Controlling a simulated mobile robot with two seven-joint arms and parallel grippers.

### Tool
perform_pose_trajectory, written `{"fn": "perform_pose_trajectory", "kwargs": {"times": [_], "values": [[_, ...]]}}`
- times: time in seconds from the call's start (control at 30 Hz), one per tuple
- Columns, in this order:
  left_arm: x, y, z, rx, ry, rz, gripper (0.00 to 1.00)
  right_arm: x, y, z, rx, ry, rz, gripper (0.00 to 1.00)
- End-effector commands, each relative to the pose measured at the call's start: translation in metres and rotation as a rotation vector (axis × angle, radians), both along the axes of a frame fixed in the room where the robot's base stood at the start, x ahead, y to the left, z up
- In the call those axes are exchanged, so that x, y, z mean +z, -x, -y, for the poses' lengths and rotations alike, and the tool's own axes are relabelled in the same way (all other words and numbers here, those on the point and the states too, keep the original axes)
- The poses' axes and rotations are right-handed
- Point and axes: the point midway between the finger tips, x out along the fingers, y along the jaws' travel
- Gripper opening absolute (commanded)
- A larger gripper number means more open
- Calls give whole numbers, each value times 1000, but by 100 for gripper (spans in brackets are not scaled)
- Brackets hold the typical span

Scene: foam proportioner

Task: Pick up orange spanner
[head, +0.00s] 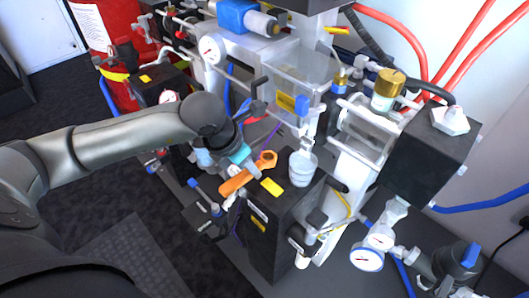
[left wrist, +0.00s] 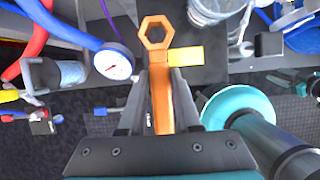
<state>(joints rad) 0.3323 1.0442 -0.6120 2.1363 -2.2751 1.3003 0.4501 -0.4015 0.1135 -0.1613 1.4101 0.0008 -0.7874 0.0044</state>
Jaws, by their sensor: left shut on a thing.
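The orange spanner (head: 246,174) is over the top of a black box in the middle of the head view. In the left wrist view the spanner (left wrist: 159,85) stands between the fingers, with its ring end pointing away from the gripper. My left gripper (left wrist: 162,80) is shut on the spanner's handle. In the head view the left gripper (head: 238,176) is partly hidden by my arm. I cannot tell whether the spanner still touches the box. My right gripper is not in view.
The black box (head: 268,215) carries a yellow label (head: 271,186) and a clear cup (head: 302,168). A pressure gauge (left wrist: 113,62) and blue hose are close beside the gripper. Pipes, valves and a clear tank (head: 291,88) crowd behind. Dark floor (head: 110,250) is open at front left.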

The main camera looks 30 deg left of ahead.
Motion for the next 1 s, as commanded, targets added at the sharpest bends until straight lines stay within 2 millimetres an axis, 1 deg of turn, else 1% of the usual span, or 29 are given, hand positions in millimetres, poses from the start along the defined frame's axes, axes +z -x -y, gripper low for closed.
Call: {"fn": "perform_pose_trajectory", "kwargs": {"times": [0.03, 0.13, 0.3, 0.5, 0.6, 0.8, 1.0], "values": [[0, 10, -5, 0, -4, -1, 0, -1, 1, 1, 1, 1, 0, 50], [0, 27, -11, -1, -5, -3, 0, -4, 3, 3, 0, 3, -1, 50], [0, 53, -21, 0, -6, -2, 0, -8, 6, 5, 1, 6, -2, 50], [0, 78, -30, 0, -6, -1, 0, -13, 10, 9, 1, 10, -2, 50], [1, 88, -33, -3, -5, -1, 0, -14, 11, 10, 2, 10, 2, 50], [0, 102, -40, 2, -5, 2, 0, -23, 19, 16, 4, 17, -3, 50], [1, 110, -41, -1, 1, 3, 0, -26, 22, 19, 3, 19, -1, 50]]}}
